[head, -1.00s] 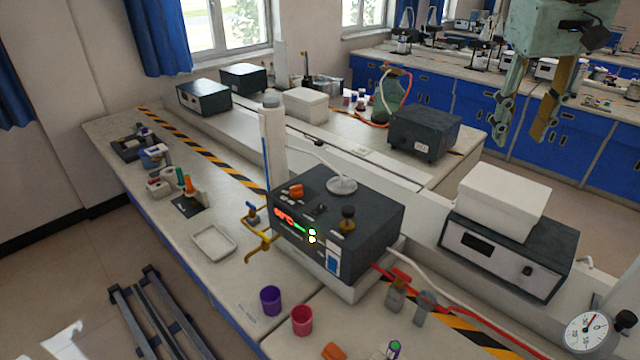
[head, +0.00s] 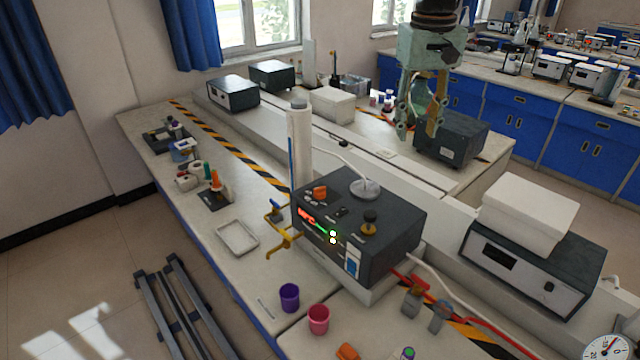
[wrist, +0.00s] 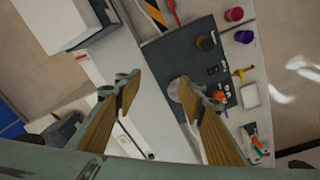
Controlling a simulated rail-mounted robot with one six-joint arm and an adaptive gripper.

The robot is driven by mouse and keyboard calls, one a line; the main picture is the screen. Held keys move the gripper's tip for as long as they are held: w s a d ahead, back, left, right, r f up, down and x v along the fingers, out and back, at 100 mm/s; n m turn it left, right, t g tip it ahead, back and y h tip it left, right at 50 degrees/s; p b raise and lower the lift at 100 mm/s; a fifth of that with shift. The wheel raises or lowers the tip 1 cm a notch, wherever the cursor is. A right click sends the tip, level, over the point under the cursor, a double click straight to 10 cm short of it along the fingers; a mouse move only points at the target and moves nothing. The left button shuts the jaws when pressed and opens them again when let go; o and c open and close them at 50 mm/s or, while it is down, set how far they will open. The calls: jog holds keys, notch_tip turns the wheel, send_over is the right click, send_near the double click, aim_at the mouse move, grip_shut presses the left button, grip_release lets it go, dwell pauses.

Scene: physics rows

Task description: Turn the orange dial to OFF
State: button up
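My gripper (head: 419,136) hangs above and behind the box, well apart from the dial. In the wrist view its two tan-padded fingers (wrist: 158,97) are spread wide with nothing between them.
On the box top are a black-and-brass knob (head: 369,222) and a round pale disc (head: 365,189). A tall white cylinder (head: 299,150) stands behind the dial. Purple (head: 289,297) and pink (head: 318,319) cups stand in front. A yellow valve (head: 283,240) is left of the box.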

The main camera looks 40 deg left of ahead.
jog(key=s+a+f+n, duration=0.1)
jog(key=a+f, duration=0.1)
jog(key=a, duration=0.4)
jog(key=s+a+f, duration=0.2)
jog(key=a+f, duration=0.1)
jog(key=a, duration=0.4)
jog(key=n+g+p, duration=0.1)
jog(key=p, duration=0.1)
send_over(320, 188)
notch_tip(320, 188, down, 6)
jog(key=shift+r, duration=0.2)
jog(key=shift+f, duration=0.2)
jog(key=shift+f, duration=6.7)
jog(key=c, duration=0.9)
